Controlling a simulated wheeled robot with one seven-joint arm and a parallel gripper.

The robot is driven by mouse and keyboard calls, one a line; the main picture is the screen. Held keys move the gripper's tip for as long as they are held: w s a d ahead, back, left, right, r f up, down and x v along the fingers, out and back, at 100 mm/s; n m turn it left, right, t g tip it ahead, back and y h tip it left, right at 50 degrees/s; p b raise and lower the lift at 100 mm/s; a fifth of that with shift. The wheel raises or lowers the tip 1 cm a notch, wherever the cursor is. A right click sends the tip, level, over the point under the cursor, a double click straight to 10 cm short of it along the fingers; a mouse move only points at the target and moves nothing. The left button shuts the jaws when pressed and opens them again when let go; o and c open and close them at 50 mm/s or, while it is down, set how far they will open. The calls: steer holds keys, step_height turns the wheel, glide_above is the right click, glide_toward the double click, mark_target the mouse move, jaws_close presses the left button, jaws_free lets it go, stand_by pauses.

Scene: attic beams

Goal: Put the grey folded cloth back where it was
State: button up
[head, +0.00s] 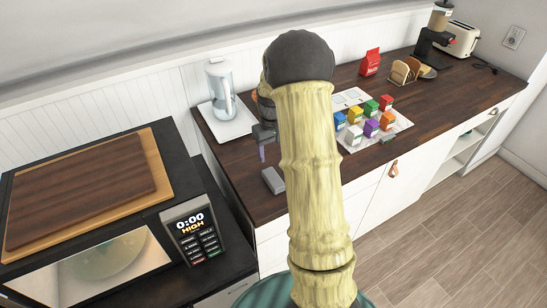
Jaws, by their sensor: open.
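A small grey block-like thing (272,180), which looks like the grey folded cloth, lies flat on the dark wood counter (238,180) near its front edge. My gripper (262,154) is above and slightly behind it in the picture, pointing down, apart from it and empty as far as I can see. It is open; one finger shows clearly and the other is hard to make out. My own arm hides the counter just to the right of the gripper.
A white tray with a glass kettle (220,90) stands behind left. Right of my arm lies a board (349,145) with several coloured boxes. A red bag (370,62), toast rack (405,70), coffee machine (435,35) and toaster (457,39) stand farther right. A microwave (193,230) bears a wooden board (85,190).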

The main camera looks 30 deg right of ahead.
stand_by(0.5)
steer(key=s+a+r+t, duration=0.1)
steer(key=s+a+r, duration=0.2)
steer(key=s+a, duration=0.4)
steer(key=s+a+r+t, duration=0.2)
steer(key=s+a, duration=0.6)
steer(key=s, duration=0.4)
steer(key=shift+r, duration=0.7)
